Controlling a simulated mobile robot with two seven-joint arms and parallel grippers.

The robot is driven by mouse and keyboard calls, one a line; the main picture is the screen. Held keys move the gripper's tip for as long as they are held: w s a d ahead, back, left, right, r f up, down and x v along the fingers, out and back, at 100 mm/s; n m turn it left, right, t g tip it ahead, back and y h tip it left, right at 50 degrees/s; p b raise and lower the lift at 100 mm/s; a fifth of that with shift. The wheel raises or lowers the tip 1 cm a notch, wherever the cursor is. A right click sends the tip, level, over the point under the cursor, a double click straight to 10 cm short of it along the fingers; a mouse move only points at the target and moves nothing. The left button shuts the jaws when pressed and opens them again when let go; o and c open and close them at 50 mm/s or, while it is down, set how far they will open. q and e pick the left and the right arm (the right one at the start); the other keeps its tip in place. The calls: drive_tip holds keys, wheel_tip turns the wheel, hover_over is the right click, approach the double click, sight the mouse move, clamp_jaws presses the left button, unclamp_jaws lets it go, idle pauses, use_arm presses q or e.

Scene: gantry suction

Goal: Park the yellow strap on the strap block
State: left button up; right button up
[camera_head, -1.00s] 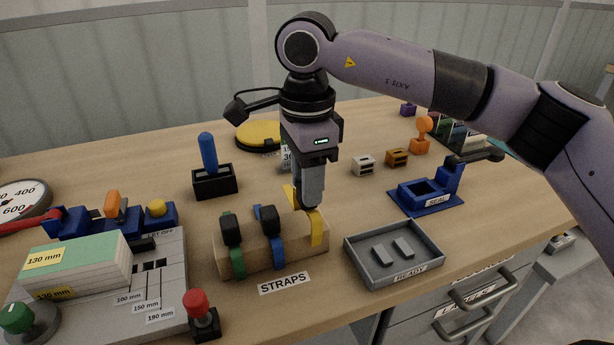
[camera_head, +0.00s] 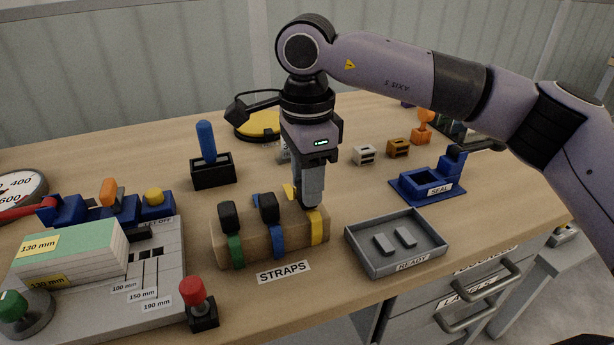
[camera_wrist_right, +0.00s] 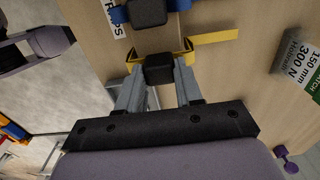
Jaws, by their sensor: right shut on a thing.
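The yellow strap (camera_head: 316,228) hangs over the right end of the wooden strap block (camera_head: 254,238), with its yellow band running down the front face. My right gripper (camera_head: 308,203) points down at the top of the block and is shut on the strap's black buckle. In the right wrist view the fingers (camera_wrist_right: 159,82) are on either side of the black buckle (camera_wrist_right: 158,67), and the yellow band (camera_wrist_right: 215,38) extends beyond it. A green strap (camera_head: 235,247) and a blue strap (camera_head: 276,238) sit on the block to the left. My left gripper is not identifiable in the head view.
A grey READY tray (camera_head: 433,255) with two small grey pieces stands right of the block. A STRAPS label (camera_head: 284,272) lies in front. A red-knobbed switch (camera_head: 197,300) is at front left, and a blue SEAL fixture (camera_head: 440,192) at right.

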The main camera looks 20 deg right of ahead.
use_arm(q)
drive_tip(key=shift+f, duration=0.3)
use_arm(e)
drive_tip(key=shift+f, duration=0.4)
drive_tip(key=o, duration=1.1)
drive_tip(key=shift+r, duration=0.1)
use_arm(q)
drive_tip(key=shift+s, duration=0.1)
use_arm(e)
drive_tip(key=shift+o, duration=0.2)
wheel_tip(320, 180, up, 2)
drive_tip(key=shift+r, duration=0.15)
wheel_tip(320, 180, up, 4)
drive_tip(key=shift+f, duration=0.1)
use_arm(q)
drive_tip(key=shift+d+r, duration=0.1)
drive_tip(key=shift+r, duration=0.65)
use_arm(e)
drive_tip(key=shift+r, duration=0.5)
use_arm(q)
drive_tip(key=shift+d, duration=0.1)
